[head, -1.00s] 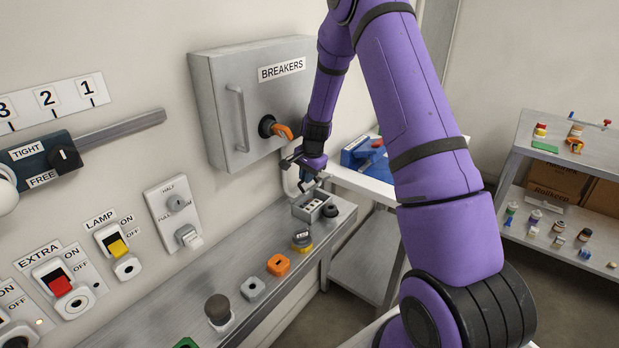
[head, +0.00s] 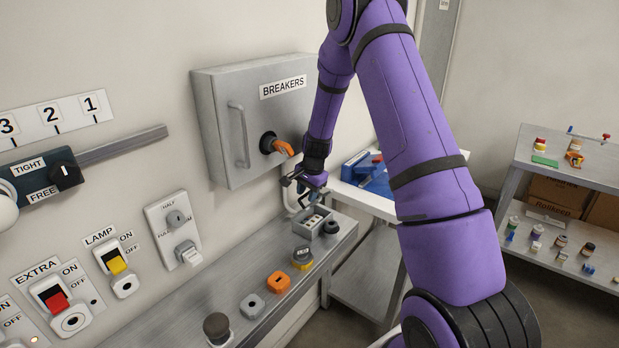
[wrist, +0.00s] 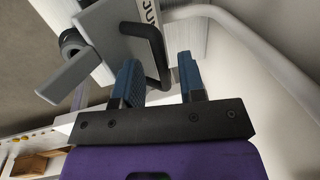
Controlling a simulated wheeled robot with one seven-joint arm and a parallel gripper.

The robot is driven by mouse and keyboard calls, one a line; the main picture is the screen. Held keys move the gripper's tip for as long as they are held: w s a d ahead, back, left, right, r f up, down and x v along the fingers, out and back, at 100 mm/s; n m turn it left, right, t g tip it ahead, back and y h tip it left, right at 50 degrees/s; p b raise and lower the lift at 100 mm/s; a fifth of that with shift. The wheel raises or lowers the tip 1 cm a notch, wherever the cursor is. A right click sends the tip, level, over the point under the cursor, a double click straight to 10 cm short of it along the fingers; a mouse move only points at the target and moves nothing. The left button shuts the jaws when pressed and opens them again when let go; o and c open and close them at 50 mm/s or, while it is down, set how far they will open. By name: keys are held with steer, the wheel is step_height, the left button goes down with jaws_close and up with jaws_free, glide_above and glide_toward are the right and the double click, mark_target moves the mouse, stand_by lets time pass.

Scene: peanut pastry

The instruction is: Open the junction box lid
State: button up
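The junction box lid (wrist: 122,38) is a grey panel in the wrist view, with a cut-off label starting "JU" and a black loop handle (wrist: 156,48). My gripper (wrist: 162,75) is open, its two blue fingers apart. The lower bend of the handle appears between the fingertips; I cannot tell whether they touch it. In the head view my gripper (head: 306,188) is small, low beside the wall, below the breakers box.
A grey lever on a round dark knob (wrist: 72,42) is near the lid. A pale curved pipe (wrist: 250,50) runs at right. The breakers box (head: 225,120) has an orange handle (head: 284,147).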

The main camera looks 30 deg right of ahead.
mark_target(319, 201)
steer(key=s, duration=0.1)
steer(key=s+d+f, duration=0.1)
steer(key=s+f, duration=0.1)
steer(key=shift+s+d, duration=0.25)
steer(key=shift+s, duration=0.15)
steer(key=shift+s+d+r, duration=0.1)
steer(key=shift+s+r, duration=0.05)
step_height(319, 201, up, 10)
steer(key=s, duration=0.2)
steer(key=s+a+r+n, duration=0.3)
steer(key=s+a+r, duration=0.2)
steer(key=r, duration=0.4)
steer(key=s+a+r+n+t, duration=0.1)
steer(key=s+a+r+n, duration=0.2)
steer(key=r, duration=0.6)
steer(key=shift+s+a+r+n, duration=0.3)
steer(key=shift+s+a, duration=0.75)
steer(key=shift+s, duration=0.75)
